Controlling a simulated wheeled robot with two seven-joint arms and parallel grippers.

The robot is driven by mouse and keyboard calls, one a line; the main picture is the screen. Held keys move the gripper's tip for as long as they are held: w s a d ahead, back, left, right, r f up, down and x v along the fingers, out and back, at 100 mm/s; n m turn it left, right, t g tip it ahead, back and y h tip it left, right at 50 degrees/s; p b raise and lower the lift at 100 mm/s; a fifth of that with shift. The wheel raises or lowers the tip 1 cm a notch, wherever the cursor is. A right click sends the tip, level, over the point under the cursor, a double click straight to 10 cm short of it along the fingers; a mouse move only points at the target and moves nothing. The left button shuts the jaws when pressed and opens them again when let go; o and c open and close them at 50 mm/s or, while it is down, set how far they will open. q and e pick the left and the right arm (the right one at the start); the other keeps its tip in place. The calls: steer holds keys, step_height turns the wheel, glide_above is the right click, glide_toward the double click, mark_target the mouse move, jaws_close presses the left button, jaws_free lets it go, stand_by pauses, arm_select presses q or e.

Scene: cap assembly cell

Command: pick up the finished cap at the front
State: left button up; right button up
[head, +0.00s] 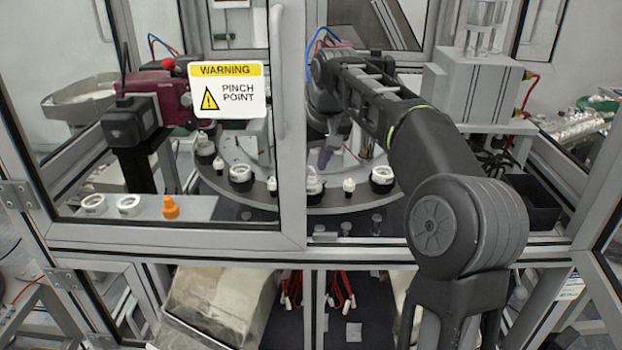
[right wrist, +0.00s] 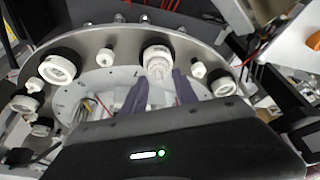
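A cap with a dark ring and a white top (head: 313,185) sits on the front rim of the round table (head: 345,203). In the right wrist view this cap (right wrist: 158,62) stands just beyond my fingertips. My left gripper is not in view.
White nozzles stand on either side of the cap, one left (head: 272,185) and one right (head: 349,186). More dark-ringed caps sit left (head: 241,175) and right (head: 382,178). The door frame with a warning sign (head: 229,90) stands left of my arm.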

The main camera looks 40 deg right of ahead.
steer(key=shift+f, duration=0.15)
steer(key=shift+c, duration=0.4)
steer(key=c, duration=0.6)
